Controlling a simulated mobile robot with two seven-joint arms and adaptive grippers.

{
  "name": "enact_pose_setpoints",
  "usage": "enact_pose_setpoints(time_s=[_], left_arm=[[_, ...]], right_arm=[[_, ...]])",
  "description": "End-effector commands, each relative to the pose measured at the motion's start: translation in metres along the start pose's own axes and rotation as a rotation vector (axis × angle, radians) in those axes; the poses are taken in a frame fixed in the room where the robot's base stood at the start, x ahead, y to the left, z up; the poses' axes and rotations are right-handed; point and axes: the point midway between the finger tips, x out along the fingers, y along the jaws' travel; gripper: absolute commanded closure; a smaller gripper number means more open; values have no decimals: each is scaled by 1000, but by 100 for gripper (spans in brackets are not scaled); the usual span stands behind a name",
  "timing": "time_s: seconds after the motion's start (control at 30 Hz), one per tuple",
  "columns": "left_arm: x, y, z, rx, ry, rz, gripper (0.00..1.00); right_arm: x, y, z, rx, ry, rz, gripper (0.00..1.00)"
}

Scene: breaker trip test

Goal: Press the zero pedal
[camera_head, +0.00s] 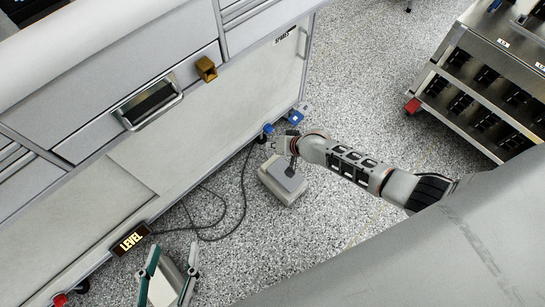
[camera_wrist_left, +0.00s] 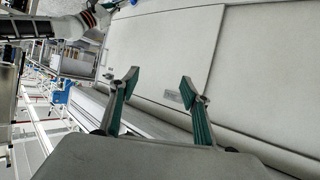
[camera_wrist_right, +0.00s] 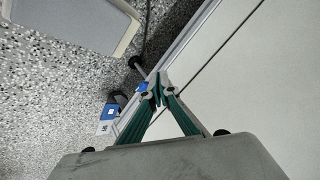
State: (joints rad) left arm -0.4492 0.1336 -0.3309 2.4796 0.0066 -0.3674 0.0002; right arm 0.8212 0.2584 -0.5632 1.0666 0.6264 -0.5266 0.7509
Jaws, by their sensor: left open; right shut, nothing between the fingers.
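A low grey pedal (camera_head: 272,187) with a pale base and a darker top plate sits on the speckled floor beside the cabinet. No lettering on it can be read. It also shows at the upper left of the right wrist view (camera_wrist_right: 75,22). My right gripper (camera_head: 279,146) is over the pedal's cabinet-side edge, partly hidden by its own wrist. In the right wrist view its fingertips (camera_wrist_right: 159,90) are closed together with nothing between them, the pedal lying off to one side. My left gripper (camera_head: 170,264) is open and empty, low by the cabinet, far from the pedal.
Black cable (camera_head: 243,190) runs over the floor between cabinet and pedal. Blue parts (camera_head: 295,117) sit by the cabinet corner.

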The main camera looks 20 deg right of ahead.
Motion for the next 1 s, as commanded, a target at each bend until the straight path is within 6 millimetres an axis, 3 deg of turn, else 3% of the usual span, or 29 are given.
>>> enact_pose_setpoints(time_s=[0.1, 0.43, 0.7, 1.0], left_arm=[[2, 8, 9, -53, -5, 13, 53], [8, 46, 14, -348, 34, 64, 53], [9, 61, 13, -512, 60, 81, 53], [9, 64, 10, -549, 71, 84, 53]], right_arm=[[12, 13, 17, 5, -13, 6, 100], [42, 36, 43, 5, -16, 8, 100], [56, 44, 47, 3, -8, 4, 100], [58, 43, 44, 1, -1, 1, 100]])
